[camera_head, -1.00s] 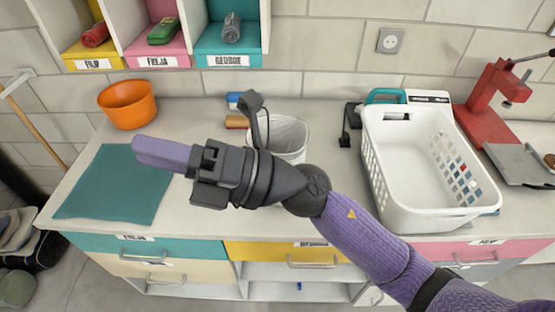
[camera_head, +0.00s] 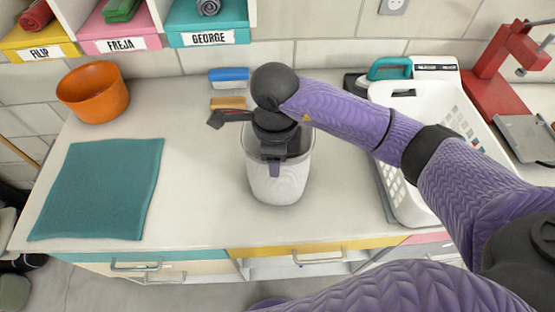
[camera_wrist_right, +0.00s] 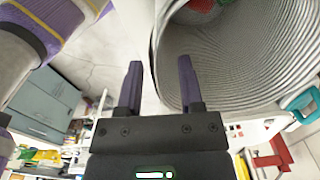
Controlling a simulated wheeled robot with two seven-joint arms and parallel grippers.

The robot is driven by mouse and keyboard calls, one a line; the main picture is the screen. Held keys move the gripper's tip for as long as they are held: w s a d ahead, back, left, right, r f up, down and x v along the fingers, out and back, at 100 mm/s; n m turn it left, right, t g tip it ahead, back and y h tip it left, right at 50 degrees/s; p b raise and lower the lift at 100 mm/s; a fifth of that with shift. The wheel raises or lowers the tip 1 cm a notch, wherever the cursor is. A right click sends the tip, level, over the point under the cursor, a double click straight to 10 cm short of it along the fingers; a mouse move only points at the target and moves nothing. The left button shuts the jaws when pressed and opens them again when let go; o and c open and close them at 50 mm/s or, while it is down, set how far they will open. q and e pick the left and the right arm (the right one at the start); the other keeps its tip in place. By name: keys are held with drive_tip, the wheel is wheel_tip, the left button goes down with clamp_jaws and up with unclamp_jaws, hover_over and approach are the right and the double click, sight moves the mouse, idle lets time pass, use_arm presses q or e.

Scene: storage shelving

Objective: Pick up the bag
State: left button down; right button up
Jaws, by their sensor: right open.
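The bag (camera_head: 277,187) looks like a white, round, open-topped container standing upright on the counter. The right wrist view shows its grey ribbed inside (camera_wrist_right: 235,55), with something red and green at the top. My right gripper (camera_head: 274,168) points down at the bag's rim, partly hidden by its own wrist. In the right wrist view this gripper (camera_wrist_right: 160,82) is open, and the bag's edge shows between its two purple fingers. I cannot tell whether either finger touches the bag. My left gripper is not in view.
A white laundry basket (camera_head: 397,197) stands close on the right, under my right arm. A teal mat (camera_head: 95,190) and an orange pot (camera_head: 93,92) are on the left.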

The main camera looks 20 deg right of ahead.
wheel_tip(320, 180, down, 2)
drive_tip(key=shift+f, duration=0.25)
clamp_jaws()
idle(0.6)
idle(0.6)
